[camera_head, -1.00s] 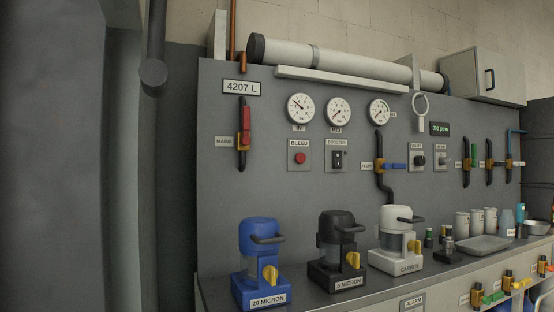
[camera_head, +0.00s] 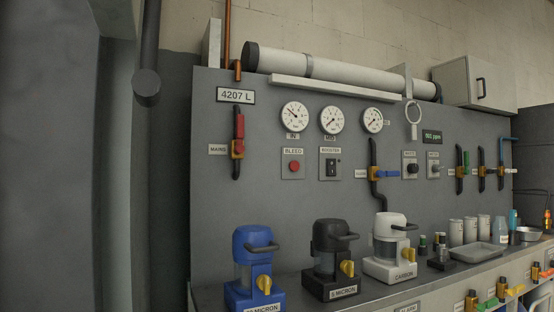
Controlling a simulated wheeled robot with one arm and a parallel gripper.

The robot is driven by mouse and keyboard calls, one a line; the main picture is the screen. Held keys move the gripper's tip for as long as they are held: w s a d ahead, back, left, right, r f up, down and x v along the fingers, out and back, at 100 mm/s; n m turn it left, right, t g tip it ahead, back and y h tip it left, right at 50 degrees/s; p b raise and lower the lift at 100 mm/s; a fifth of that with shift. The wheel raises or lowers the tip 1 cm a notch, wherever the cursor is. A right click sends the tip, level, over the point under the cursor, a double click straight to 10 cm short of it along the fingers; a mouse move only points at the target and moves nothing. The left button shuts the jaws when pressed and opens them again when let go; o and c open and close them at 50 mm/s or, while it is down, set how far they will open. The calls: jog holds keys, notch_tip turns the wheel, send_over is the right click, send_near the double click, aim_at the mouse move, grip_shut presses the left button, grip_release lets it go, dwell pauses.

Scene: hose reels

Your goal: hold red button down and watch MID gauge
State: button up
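The red button (camera_head: 294,167) sits on a small plate labelled BLEED on the grey panel, below the left gauge (camera_head: 294,117). The MID gauge (camera_head: 332,120) is the middle of three round white dials; its needle is too small to read exactly. The right gauge (camera_head: 373,120) is beside it. Nothing touches the red button. My gripper is not in view.
A red-handled MAINS valve (camera_head: 239,140) is left of the button, and a BOOSTER switch (camera_head: 331,167) is right of it. Blue (camera_head: 254,262), black (camera_head: 332,255) and white (camera_head: 389,246) filter housings stand on the counter below. The panel around the button is clear.

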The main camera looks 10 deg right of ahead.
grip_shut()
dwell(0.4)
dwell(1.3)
